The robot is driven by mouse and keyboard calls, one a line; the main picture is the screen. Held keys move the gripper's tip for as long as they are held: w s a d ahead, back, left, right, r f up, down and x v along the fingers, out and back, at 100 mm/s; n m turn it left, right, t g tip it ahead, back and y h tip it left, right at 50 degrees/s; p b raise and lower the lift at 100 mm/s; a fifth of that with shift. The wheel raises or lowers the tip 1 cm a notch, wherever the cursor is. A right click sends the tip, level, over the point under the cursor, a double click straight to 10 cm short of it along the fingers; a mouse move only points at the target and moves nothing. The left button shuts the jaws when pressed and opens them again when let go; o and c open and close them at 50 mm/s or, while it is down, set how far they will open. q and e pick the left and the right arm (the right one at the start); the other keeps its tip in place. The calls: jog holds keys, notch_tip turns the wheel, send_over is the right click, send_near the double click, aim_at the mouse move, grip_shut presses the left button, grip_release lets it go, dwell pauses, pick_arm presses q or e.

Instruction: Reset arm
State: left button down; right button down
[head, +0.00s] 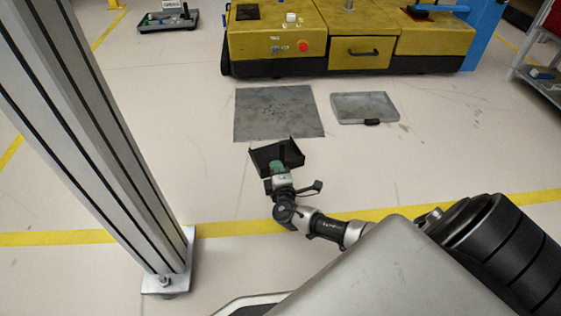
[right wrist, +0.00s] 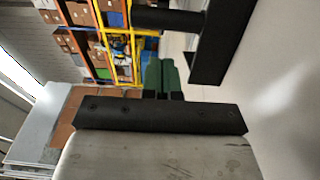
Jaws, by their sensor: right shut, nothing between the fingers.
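My right arm reaches forward over the floor in the head view. My right gripper (head: 278,166), with green parts at its end, is shut with nothing between its fingers. A dark, wide bracket-like piece (head: 287,152) shows right at the gripper's end, and I cannot tell how it is joined to it. In the right wrist view, green parts (right wrist: 160,78) show beyond a wide black bar (right wrist: 160,117). My left gripper is not in view.
A yellow machine (head: 345,30) with a red button stands at the back. A grey floor plate (head: 278,112) and a lighter grey panel (head: 363,107) lie before it. An aluminium post (head: 100,130) stands at left. Shelves with boxes (right wrist: 100,35) show in the wrist view.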

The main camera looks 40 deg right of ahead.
jog(key=p+v, duration=0.3)
jog(key=v, duration=0.4)
jog(key=shift+s+a+r, duration=0.1)
jog(key=shift+s, duration=0.2)
jog(key=shift+s+a+p, duration=0.3)
jog(key=shift+s+p, duration=0.1)
jog(key=shift+s, duration=0.15)
